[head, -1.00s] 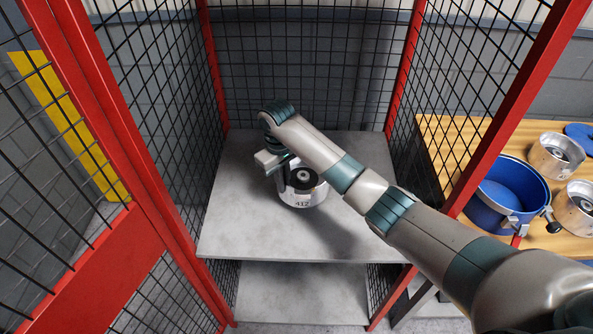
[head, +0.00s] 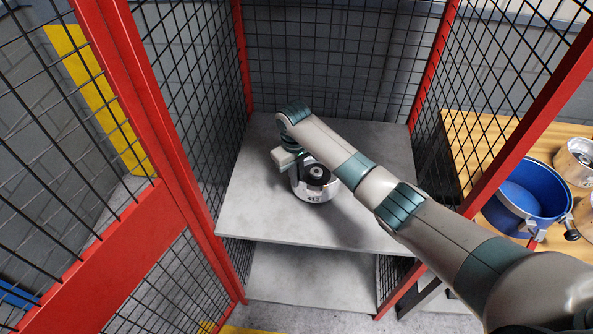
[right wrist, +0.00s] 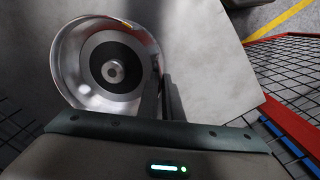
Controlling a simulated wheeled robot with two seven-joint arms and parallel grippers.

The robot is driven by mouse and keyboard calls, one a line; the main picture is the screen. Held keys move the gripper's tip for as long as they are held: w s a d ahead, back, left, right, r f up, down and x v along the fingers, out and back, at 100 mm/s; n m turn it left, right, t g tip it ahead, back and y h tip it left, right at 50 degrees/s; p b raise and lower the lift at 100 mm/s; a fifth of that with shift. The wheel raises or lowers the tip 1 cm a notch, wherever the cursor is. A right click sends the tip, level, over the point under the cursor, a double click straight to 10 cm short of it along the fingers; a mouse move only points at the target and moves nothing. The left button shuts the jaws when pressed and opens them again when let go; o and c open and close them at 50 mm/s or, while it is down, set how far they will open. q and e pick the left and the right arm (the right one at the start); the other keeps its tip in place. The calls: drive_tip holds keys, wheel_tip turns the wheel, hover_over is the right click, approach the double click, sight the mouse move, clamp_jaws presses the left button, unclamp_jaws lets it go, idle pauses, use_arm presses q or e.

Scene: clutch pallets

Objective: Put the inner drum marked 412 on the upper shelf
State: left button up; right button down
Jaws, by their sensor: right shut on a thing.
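The inner drum (head: 316,194) is a silver metal cylinder with a dark ring and a hub on top, and 412 on its side. In the head view it is upright at the middle of the grey upper shelf (head: 255,205). I cannot tell whether it touches the shelf or is just above it. My right gripper (head: 297,176) is shut on the drum's wall at its left side. The right wrist view shows the drum (right wrist: 112,68) from above, with my right gripper's fingers (right wrist: 162,92) at its rim. My left gripper is not in view.
Red posts (head: 160,115) and black mesh enclose the shelf on the left, back and right. A lower shelf (head: 310,280) lies bare beneath. At right, a wooden table (head: 480,140) holds a blue tub (head: 525,200) and silver drums (head: 575,163). The upper shelf is clear around the drum.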

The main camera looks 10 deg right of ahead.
drive_tip(key=shift+w+f, duration=0.2)
drive_tip(key=shift+f, duration=0.3)
drive_tip(key=c, duration=1.9)
unclamp_jaws()
drive_tip(key=shift+s+f, duration=0.15)
drive_tip(key=shift+s, duration=0.1)
drive_tip(key=shift+c, duration=0.2)
wheel_tip(320, 180, up, 12)
drive_tip(key=b, duration=0.3)
drive_tip(key=shift+a, duration=0.2)
